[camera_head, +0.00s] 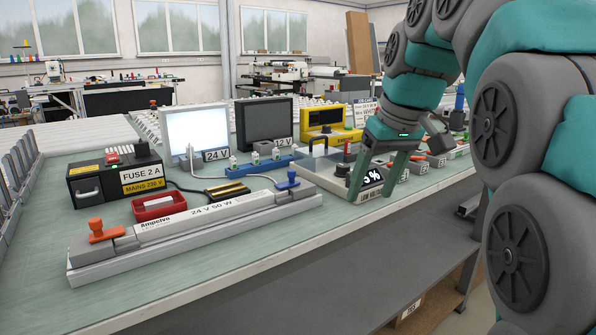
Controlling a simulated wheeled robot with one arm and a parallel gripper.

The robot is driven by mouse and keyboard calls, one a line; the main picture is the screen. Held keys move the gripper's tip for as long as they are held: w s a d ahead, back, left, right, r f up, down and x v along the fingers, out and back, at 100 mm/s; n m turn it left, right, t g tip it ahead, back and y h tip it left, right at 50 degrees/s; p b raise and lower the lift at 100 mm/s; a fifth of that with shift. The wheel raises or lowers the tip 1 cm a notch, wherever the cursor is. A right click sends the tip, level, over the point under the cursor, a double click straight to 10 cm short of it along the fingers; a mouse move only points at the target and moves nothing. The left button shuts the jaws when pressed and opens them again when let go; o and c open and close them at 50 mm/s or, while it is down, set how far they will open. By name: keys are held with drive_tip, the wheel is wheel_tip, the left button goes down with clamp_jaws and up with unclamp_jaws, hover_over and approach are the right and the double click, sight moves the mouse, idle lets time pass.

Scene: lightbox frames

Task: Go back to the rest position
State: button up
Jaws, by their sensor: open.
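My gripper (377,176) points down at the front of the workbench, right of the middle of the view. Its two teal fingers are apart, one on each side of a small dark display marked with a percent sign (372,178). The display sits on a light box at the bench's front edge. I cannot tell whether the fingers touch it. My teal and grey arm (500,110) reaches in from the right and hides part of the bench behind it.
The green bench top (130,258) holds a long 24 V 50 W bar (200,222), a red tray (158,206), a black fuse box (115,178), a lit white panel (194,132), a dark panel (264,123) and a yellow unit (326,124). Bare bench shows at the front left.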

drive_tip(key=s+d+f+m+g+h, duration=0.1)
drive_tip(key=s+f+g, duration=0.4)
drive_tip(key=s+f, duration=2.4)
drive_tip(key=d+f+m, duration=0.1)
drive_tip(key=m, duration=0.1)
drive_tip(key=shift+s+d+f+m+h, duration=0.2)
drive_tip(key=shift+s+d+m+h, duration=0.05)
drive_tip(key=shift+m+h, duration=0.15)
